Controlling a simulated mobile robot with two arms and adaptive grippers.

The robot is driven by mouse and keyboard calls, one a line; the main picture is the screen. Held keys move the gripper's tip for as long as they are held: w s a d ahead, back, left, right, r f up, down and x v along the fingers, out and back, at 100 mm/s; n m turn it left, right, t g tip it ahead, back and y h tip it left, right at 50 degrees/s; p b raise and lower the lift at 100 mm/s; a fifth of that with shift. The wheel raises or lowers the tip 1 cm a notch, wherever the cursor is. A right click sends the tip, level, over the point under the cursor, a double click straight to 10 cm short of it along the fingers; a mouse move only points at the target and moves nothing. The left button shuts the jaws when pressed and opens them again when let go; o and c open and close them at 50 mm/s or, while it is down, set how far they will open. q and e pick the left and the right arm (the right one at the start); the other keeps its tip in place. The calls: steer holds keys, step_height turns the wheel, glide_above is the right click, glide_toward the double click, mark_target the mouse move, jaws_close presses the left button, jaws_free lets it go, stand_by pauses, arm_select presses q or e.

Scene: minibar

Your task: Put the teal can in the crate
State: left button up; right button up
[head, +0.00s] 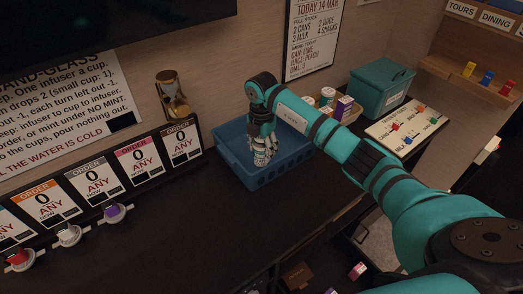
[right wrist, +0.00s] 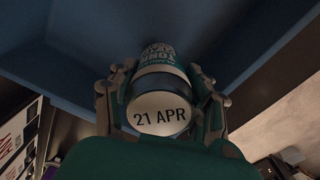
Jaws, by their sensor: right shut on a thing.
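The can (right wrist: 158,112) is held in my right gripper (head: 264,154). Its pale end reads "21 APR", and its teal and white label (right wrist: 157,53) shows beyond the fingers in the right wrist view. The fingers are shut on its sides. The blue crate (head: 238,172) stands on the dark counter against the wall. In the head view the gripper points down over the crate, with the fingertips among its walls. The crate fills much of the right wrist view (right wrist: 60,45). Whether the can touches the crate floor cannot be told. My left gripper is not in view.
An hourglass (head: 172,95) is on the wall behind. Order cards (head: 95,182) and dials (head: 68,236) line the left. Several containers and a purple carton (head: 343,107) stand right of the crate, near a teal box (head: 381,90) and a pegged board (head: 382,128). The front counter is clear.

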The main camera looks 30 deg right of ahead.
steer(key=shift+f, duration=0.7)
steer(key=shift+f, duration=0.1)
steer(key=o, duration=1.3)
steer(key=shift+o, duration=0.2)
step_height(320, 180, up, 12)
steer(key=shift+r+b, duration=0.15)
steer(key=shift+b, duration=0.6)
